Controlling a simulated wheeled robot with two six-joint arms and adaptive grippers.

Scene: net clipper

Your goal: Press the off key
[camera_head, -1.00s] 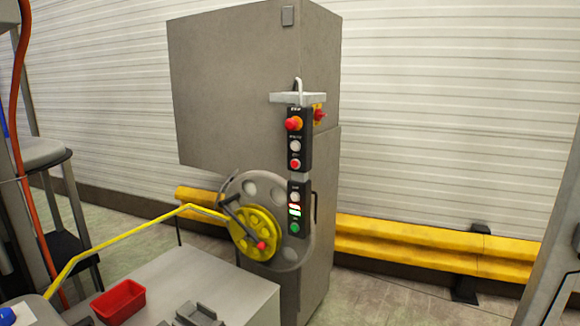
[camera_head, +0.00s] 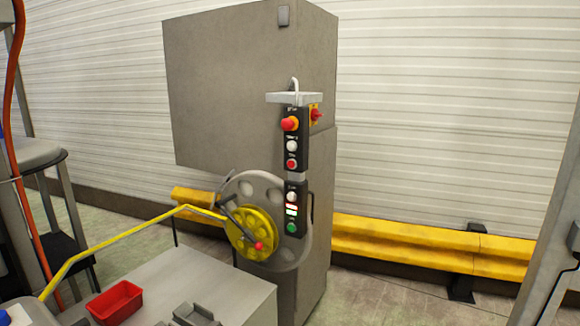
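A black control panel in two sections hangs on the front of a grey cabinet. The labels are too small to read, so I cannot tell which key is marked off. Neither gripper is in view.
The grey cabinet (camera_head: 225,90) stands before a white slatted wall. A wheel with a yellow hub (camera_head: 250,233) sits left of the lower panel. A low grey table (camera_head: 215,280) holds a red tray (camera_head: 115,301). A yellow barrier (camera_head: 420,243) runs along the wall.

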